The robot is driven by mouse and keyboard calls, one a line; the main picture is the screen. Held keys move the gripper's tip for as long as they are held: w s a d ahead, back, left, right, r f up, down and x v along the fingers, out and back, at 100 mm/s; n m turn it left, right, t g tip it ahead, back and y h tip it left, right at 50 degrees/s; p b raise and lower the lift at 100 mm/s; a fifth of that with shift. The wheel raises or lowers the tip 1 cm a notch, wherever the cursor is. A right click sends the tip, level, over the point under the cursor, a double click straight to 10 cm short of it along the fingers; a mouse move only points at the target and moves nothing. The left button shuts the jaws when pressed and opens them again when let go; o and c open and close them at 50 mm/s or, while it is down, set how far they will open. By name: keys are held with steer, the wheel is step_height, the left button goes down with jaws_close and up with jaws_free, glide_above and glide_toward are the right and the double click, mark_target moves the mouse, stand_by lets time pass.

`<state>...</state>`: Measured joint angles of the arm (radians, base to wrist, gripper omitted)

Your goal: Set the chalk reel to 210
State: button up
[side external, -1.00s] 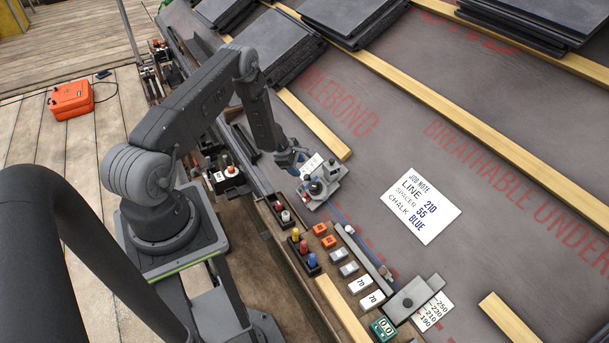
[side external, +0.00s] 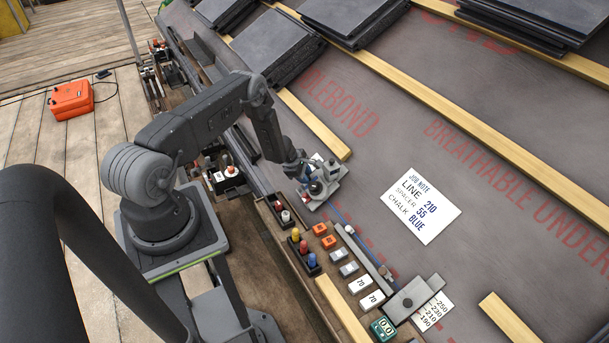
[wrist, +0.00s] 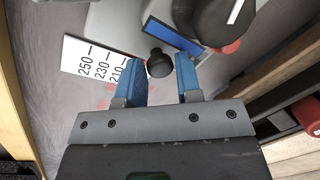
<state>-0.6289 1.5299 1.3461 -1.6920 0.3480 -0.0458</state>
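The chalk reel (side external: 318,190) is a grey unit on the membrane, partly hidden by my gripper in the side view. In the wrist view it shows a black dial (wrist: 208,12) with a white line, a blue strip (wrist: 172,36) and a small round black knob (wrist: 159,63). A white scale card (wrist: 98,62) reading 250, 230, 210 lies left of the knob; marks beyond 210 are hidden. My gripper (wrist: 161,68) is open, its blue fingertips on either side of the knob. I cannot tell whether they touch it.
Red and white pegs (side external: 282,211) stand in a holder nearby, with more coloured pegs (side external: 303,248) below. A grey block (side external: 411,300) with another scale card (side external: 434,310) lies at lower right. A wooden batten (side external: 313,125) runs behind the reel. Membrane around the job note is clear.

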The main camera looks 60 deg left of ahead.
jaws_close()
steer(key=shift+w+r, duration=0.65)
steer(key=shift+w, duration=0.25)
steer(key=shift+o, duration=2.1)
jaws_free()
steer(key=shift+s, duration=0.1)
steer(key=v, duration=1.3)
steer(key=shift+s+r, duration=0.25)
steer(key=shift+r, duration=0.05)
steer(key=shift+w, duration=0.1)
